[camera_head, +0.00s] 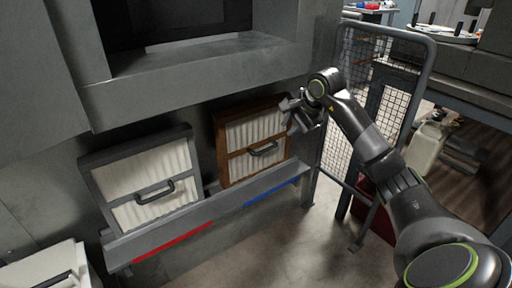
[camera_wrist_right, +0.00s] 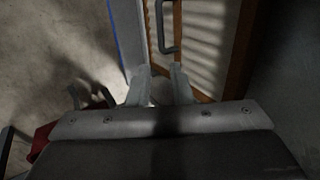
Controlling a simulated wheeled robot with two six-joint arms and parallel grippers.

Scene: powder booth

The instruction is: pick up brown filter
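The brown filter (camera_head: 236,138) has a brown frame, white pleats and a dark handle (camera_head: 263,149). It leans upright on a grey rack, right of a grey-framed filter. My right gripper (camera_head: 292,113) is at the filter's upper right edge in the head view, apart from the handle. In the right wrist view, the brown filter (camera_wrist_right: 204,42) and its handle (camera_wrist_right: 162,25) lie beyond the fingertips. The right gripper's fingers (camera_wrist_right: 158,78) are spread with nothing between them. Whether the gripper touches the frame cannot be told. My left gripper does not show.
The grey-framed filter (camera_head: 146,182) stands on the same rack (camera_head: 190,216), which has red and blue strips along its front. A mesh gate (camera_head: 362,105) stands close to my right arm. A white case (camera_head: 48,270) is at the lower left. The floor before the rack is clear.

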